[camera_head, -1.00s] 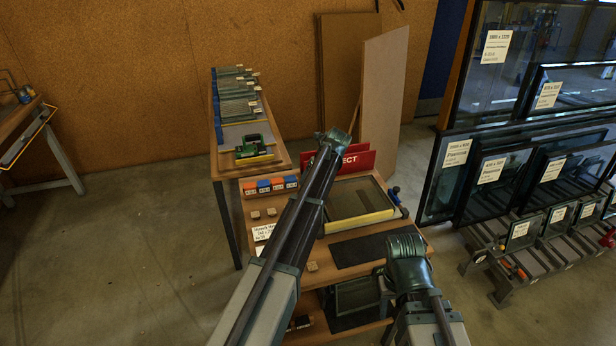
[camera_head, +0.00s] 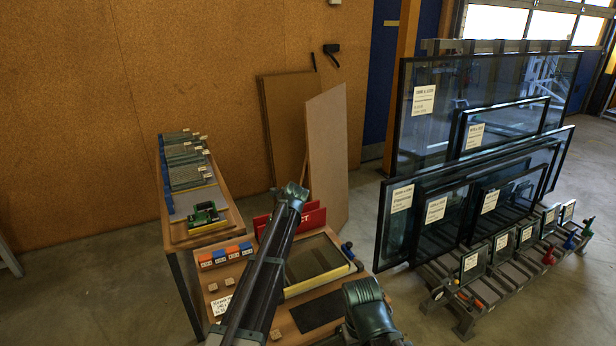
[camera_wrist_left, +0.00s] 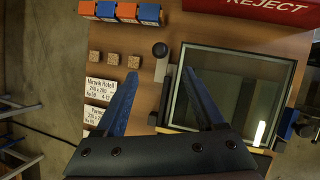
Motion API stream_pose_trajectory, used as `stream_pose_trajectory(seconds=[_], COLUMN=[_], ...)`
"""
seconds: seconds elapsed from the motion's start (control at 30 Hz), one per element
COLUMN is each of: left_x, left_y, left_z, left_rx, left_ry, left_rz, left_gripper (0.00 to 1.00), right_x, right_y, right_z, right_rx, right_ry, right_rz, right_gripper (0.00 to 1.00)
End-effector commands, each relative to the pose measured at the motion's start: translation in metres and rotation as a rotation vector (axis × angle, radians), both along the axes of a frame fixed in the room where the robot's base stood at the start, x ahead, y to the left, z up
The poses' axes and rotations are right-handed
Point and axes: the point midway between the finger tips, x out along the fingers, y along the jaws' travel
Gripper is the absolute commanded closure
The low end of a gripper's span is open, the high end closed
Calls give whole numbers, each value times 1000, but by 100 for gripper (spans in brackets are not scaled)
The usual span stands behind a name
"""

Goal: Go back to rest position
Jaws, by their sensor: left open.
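My left arm (camera_head: 262,265) reaches from the bottom of the head view across the work table, its dark joint (camera_head: 292,190) near the red sign. Its fingers are hidden in that view.
A red REJECT sign (camera_head: 315,219) stands behind the panel. Orange and blue blocks (camera_head: 225,255) line the table's left side. A side table (camera_head: 236,228) holds a green device (camera_head: 203,214). Large labelled glass panes (camera_head: 480,100) stand in a rack at right. Open floor lies left.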

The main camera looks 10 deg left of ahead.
Motion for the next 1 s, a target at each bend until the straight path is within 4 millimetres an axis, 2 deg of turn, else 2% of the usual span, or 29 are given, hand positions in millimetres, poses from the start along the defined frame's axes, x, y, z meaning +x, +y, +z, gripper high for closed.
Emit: stream_pose_trajectory(seconds=[0.07, 0.17, 0.4, 0.6, 0.8, 0.9, 1.0], left_x=[-13, -43, -144, -231, -310, -339, -357], left_y=[-9, -30, -94, -135, -162, -170, -176], left_z=[-1, -4, -13, -18, -21, -22, -22], left_rx=[-22, -77, -255, -357, -394, -393, -388], left_ry=[-17, -64, -194, -271, -325, -345, -360], left_rz=[46, 181, 692, 1146, 1568, 1728, 1841], left_gripper=[29, 29, 29, 29, 29, 29, 29], right_x=[0, 0, 0, 0, 0, 0, 0], right_y=[0, 0, 0, 0, 0, 0, 0], right_z=[0, 0, 0, 0, 0, 0, 0], right_rx=[0, 0, 0, 0, 0, 0, 0], right_ry=[0, 0, 0, 0, 0, 0, 0], right_rz=[0, 0, 0, 0, 0, 0, 0], right_gripper=[50, 50, 50, 50, 50, 50, 50])
